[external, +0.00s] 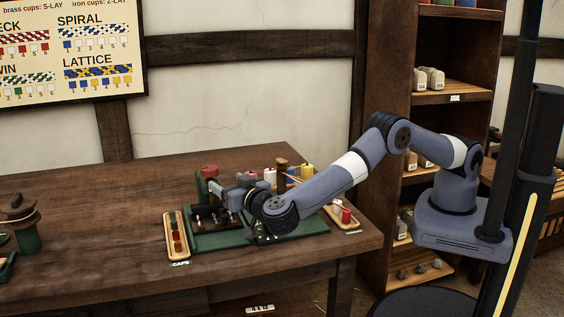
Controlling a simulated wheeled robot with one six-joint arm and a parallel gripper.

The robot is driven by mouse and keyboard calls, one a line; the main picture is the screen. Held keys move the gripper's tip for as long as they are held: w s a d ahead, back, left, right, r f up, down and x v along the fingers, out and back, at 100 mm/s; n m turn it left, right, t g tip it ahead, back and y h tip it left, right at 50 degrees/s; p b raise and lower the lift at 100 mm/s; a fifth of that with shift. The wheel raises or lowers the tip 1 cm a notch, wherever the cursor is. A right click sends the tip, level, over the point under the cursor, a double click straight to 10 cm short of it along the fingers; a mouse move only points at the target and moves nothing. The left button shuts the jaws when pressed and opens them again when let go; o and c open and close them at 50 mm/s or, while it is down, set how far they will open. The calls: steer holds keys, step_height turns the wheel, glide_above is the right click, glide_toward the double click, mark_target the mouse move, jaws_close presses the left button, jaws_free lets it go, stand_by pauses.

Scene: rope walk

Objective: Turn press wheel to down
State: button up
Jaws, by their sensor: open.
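A green press (202,188) stands at the back left of a green base board on the wooden table. A round red part, which looks like its press wheel (209,170), sits on top. The wheel's turn position is too small to tell. My gripper (225,195) reaches in from the right, low over the board, with its fingers pointing left toward the press. It is open, just below and right of the red wheel. I cannot tell whether it touches the press. My wrist and gripper hide part of the board and the press's right side.
A caps tray (177,236) with coloured pieces lies left of the green board (205,241). Coloured spools (306,171) and a wooden post (281,175) stand behind my arm. Another tray (342,216) lies at right. A dark-topped green device (22,222) stands far left, with clear table between.

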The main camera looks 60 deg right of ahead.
mark_target(216, 173)
stand_by(0.4)
steer(key=w+d+n+y+p, duration=0.1)
steer(key=w+y, duration=0.1)
steer(key=w, duration=0.1)
steer(key=w+d+n+t+y, duration=0.1)
steer(key=w+d+n+y, duration=0.1)
steer(key=w, duration=0.1)
steer(key=w+d+n+y+p, duration=0.1)
steer(key=w+y, duration=0.1)
steer(key=w, duration=0.1)
steer(key=shift+w+d+t+y+p, duration=0.25)
steer(key=shift+w+t+y+p, duration=0.05)
steer(key=shift+p, duration=0.05)
stand_by(0.4)
steer(key=shift+c, duration=0.3)
steer(key=c, duration=0.9)
